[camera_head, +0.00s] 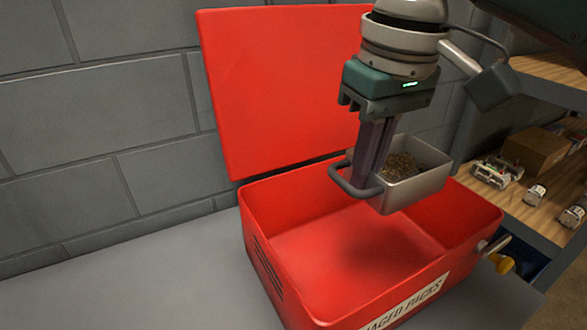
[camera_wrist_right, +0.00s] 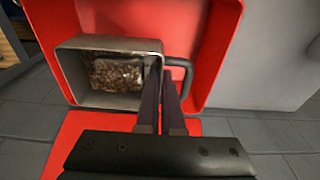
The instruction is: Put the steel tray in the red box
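The steel tray (camera_head: 420,184) is a small grey metal pan with a dark looped handle (camera_head: 352,186). A brownish, rough-looking mass (camera_head: 400,167) lies in it. My right gripper (camera_head: 372,170) points down with its fingers close together at the tray's handle-side wall, and it holds the tray roughly level. The tray also shows in the right wrist view (camera_wrist_right: 100,44), with the fingers (camera_wrist_right: 162,85) at its wall beside the handle. The red box (camera_head: 262,232) is open below, its floor bare where visible. The tray hangs over the box's back right part. My left gripper is out of view.
The box's red lid (camera_head: 280,90) stands raised against the grey block wall (camera_head: 100,120). The grey worktop (camera_head: 130,280) left of the box is clear. A wooden shelf (camera_head: 540,205) at the right holds a cardboard box (camera_head: 535,150) and small parts.

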